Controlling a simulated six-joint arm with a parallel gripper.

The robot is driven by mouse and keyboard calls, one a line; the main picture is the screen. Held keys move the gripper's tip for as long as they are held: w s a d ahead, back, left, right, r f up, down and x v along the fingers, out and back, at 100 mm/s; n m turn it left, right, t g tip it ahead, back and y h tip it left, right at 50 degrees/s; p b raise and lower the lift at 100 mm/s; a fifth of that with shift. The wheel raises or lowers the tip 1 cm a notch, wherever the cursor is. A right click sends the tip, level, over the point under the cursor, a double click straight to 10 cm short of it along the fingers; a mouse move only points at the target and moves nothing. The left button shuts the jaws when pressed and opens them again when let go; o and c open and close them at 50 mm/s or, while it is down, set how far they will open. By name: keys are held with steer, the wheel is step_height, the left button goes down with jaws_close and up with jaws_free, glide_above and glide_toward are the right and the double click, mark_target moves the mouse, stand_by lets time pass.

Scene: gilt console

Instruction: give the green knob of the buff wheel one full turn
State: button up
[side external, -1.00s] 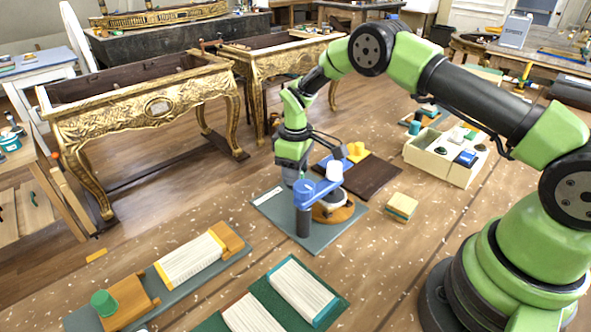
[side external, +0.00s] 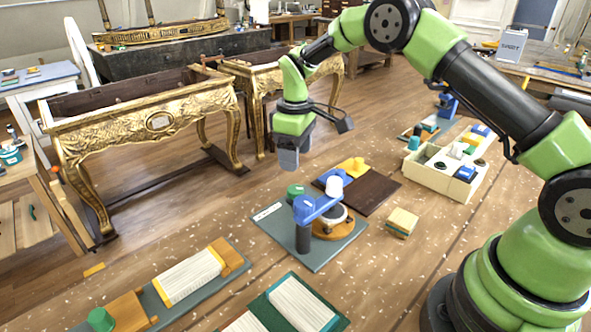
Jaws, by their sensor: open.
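The buff wheel assembly stands on a grey-green mat (side external: 320,261) in the middle of the floor. It has a blue arm (side external: 318,208) on a dark post (side external: 303,240) and a round orange-brown base (side external: 333,231). A green knob (side external: 295,191) shows upright behind the blue arm, near the mat's back edge; its lower part is hidden. A white cylinder (side external: 333,187) stands to its right. My gripper (side external: 288,160) points down in the air just above the green knob, apart from it. It is open, with nothing visible in it.
A dark brown board (side external: 372,194) with a yellow piece lies behind the mat. A cream box (side external: 455,178) and a small block (side external: 402,221) stand right. Gilt tables (side external: 150,125) stand behind.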

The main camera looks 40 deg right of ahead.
mark_target(294, 189)
steer(key=shift+r, duration=0.55)
step_height(294, 189, down, 10)
steer(key=n, duration=0.6)
steer(key=shift+w+a, duration=0.1)
steer(key=shift+a, duration=0.05)
steer(key=shift+c, duration=0.3)
steer(key=c, duration=0.9)
